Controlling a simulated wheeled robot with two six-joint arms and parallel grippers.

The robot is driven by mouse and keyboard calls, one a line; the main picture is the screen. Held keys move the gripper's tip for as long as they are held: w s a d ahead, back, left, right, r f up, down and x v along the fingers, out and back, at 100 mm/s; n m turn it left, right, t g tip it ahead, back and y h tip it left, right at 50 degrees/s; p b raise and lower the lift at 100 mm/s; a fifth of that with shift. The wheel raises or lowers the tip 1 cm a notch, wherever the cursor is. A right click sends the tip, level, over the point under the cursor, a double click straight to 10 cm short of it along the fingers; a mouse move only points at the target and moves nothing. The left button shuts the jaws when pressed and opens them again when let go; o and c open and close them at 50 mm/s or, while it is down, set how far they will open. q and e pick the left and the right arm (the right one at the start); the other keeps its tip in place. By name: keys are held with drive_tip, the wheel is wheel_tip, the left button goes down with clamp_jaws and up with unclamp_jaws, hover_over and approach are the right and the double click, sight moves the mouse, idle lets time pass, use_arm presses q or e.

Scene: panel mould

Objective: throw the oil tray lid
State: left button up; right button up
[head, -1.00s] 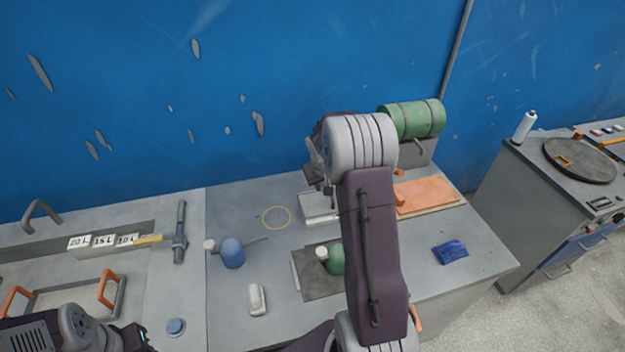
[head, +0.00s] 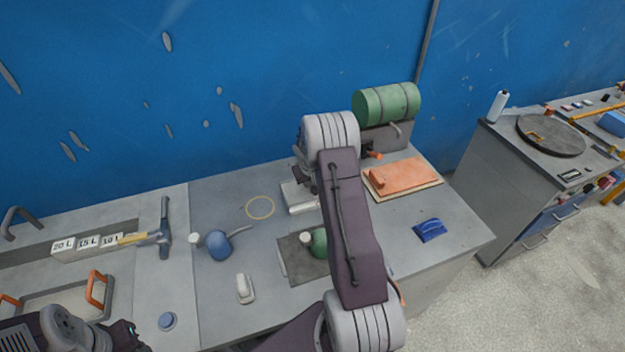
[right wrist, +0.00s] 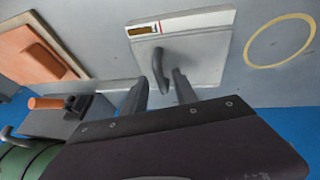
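No part is plainly marked as the oil tray lid. The closest match is a flat pale square piece (right wrist: 198,58) with a curved grey handle (right wrist: 159,72), seen in the right wrist view; it also shows in the head view (head: 299,198), partly behind my right arm. My right gripper (right wrist: 158,88) is open over its near edge, its two fingers apart on either side of the handle's lower end. I cannot tell whether they touch it. In the head view the right gripper is mostly hidden by the arm. My left gripper (head: 128,338) is partly seen at the lower left; its fingers are unclear.
A green jug (head: 319,242) on a dark plate (head: 291,270), a blue can (head: 219,247), a hammer (head: 164,232) and a blue cloth (head: 430,230) lie around. A yellow ring (head: 260,208) marks bare worktop.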

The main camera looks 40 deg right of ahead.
clamp_jaws()
idle(1.3)
